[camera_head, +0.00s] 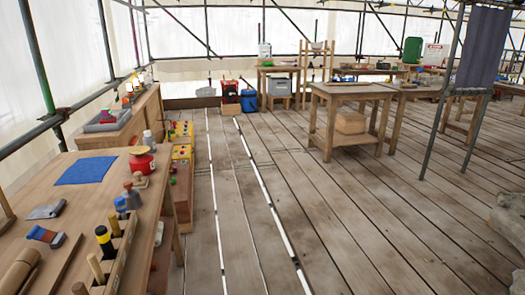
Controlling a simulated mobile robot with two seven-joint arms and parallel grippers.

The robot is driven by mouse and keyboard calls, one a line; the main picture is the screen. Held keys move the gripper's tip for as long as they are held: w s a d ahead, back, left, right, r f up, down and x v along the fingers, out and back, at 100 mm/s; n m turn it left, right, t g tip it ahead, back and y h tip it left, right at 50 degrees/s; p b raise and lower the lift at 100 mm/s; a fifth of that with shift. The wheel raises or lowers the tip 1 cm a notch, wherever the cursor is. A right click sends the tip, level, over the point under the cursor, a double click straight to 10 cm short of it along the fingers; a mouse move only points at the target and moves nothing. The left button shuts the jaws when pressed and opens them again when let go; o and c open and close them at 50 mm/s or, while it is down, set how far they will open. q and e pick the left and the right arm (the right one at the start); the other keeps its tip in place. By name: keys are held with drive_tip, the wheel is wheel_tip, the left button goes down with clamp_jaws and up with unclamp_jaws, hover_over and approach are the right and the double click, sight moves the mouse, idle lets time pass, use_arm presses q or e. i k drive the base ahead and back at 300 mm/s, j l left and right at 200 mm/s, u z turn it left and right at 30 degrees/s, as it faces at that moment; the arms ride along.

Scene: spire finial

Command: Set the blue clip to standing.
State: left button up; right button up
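I cannot surely pick out a blue clip. A small tool with a blue part and a reddish part (39,233) lies flat on the wooden workbench (75,215) at the left. A small upright blue object (121,207) stands near the bench's right edge, beside a brown-and-grey piece (132,195). Both are too small to identify. Neither of my grippers is in view.
On the bench are a blue cloth (86,170), a metal scraper-like tool (46,209), a red canister (142,160) and a wooden rack (116,255) with a black-and-yellow tool. A wooden table (350,92) stands beyond. The plank floor between is clear.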

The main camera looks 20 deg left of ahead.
sight(38, 234)
drive_tip(key=i+l+u, duration=0.1)
drive_tip(key=i+u, duration=0.3)
drive_tip(key=i+l+u, duration=0.4)
drive_tip(key=i, duration=0.15)
drive_tip(key=i+l+u, duration=0.2)
drive_tip(key=u, duration=0.3)
drive_tip(key=i+l+u, duration=0.45)
drive_tip(key=k+j, duration=0.1)
